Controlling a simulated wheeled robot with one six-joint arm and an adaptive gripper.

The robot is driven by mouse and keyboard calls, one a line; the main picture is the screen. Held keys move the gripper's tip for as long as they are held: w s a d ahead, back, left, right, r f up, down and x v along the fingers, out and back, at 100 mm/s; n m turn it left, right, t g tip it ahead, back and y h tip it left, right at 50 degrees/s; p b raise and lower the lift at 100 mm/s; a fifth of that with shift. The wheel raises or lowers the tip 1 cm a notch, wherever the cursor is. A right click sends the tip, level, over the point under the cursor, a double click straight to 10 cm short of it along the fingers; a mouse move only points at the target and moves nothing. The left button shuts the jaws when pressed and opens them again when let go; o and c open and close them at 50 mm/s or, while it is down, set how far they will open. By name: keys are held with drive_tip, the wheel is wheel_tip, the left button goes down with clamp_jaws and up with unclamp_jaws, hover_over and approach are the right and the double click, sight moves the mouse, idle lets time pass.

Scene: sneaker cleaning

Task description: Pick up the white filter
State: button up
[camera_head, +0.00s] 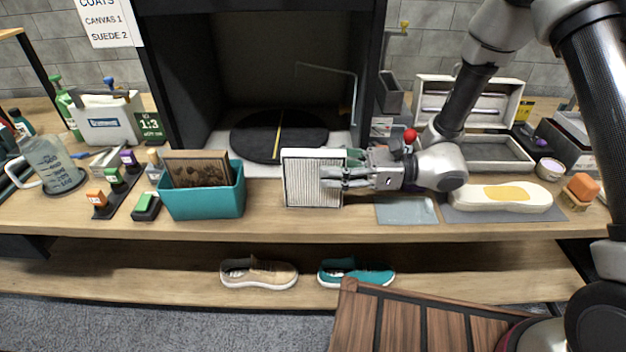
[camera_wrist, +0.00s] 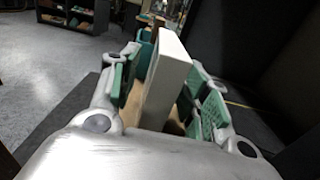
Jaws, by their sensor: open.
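The white filter (camera_head: 312,180) is a thin upright panel with a white frame and grey pleats. It stands near the front edge of the workbench (camera_head: 290,219), in front of the dark booth. My gripper (camera_head: 346,172) comes in from the right and is open, with its fingers around the filter's right part. In the wrist view the filter (camera_wrist: 168,80) stands upright between the two green-padded fingers of my gripper (camera_wrist: 160,95). A gap shows on the right side of the filter; contact on the left side is hard to tell.
A teal bin (camera_head: 206,200) holding brown boards stands left of the filter. A grey-blue cloth (camera_head: 406,210) and a white shoe sole (camera_head: 497,198) on a mat lie to the right. Behind is the booth's dark turntable (camera_head: 265,140). Two shoes sit on the lower shelf.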

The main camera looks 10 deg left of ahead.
sight(314, 164)
drive_tip(key=shift+r+x, duration=0.15)
drive_tip(key=shift+x, duration=0.8)
drive_tip(key=shift+r+x, duration=0.2)
drive_tip(key=shift+x, duration=0.75)
clamp_jaws()
